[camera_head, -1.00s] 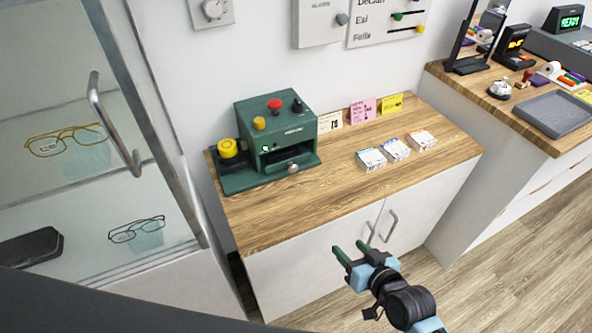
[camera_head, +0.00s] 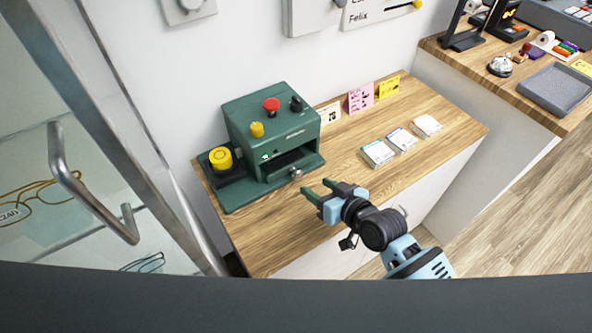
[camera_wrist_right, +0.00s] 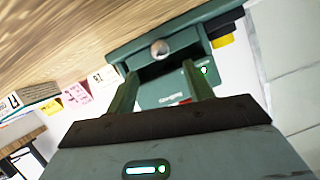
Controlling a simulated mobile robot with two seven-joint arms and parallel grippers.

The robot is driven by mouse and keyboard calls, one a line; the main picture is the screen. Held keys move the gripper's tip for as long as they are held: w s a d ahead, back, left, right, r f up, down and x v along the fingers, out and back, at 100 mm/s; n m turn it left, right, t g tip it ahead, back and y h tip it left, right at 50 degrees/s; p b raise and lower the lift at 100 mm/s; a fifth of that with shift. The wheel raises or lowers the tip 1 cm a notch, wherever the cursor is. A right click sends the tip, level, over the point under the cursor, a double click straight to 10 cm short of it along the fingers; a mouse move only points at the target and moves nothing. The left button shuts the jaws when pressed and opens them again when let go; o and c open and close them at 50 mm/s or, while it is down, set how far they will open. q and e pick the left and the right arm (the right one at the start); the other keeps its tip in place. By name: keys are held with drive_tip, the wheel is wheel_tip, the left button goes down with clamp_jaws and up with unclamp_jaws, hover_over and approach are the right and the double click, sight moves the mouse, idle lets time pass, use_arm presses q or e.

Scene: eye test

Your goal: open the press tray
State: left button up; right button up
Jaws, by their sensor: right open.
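My left gripper is not in view.
A yellow button (camera_head: 221,158) sits on the press's left side. Small boxes (camera_head: 401,140) and upright cards (camera_head: 360,97) stand on the counter to the right. A glass cabinet door with a metal handle (camera_head: 80,185) is at the left. The counter's front is otherwise clear.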

sight(299, 175)
drive_tip(key=shift+b+x, duration=0.45)
drive_tip(key=shift+x, duration=3.35)
drive_tip(key=shift+c, duration=0.2)
drive_tip(key=shift+f, duration=0.1)
clamp_jaws()
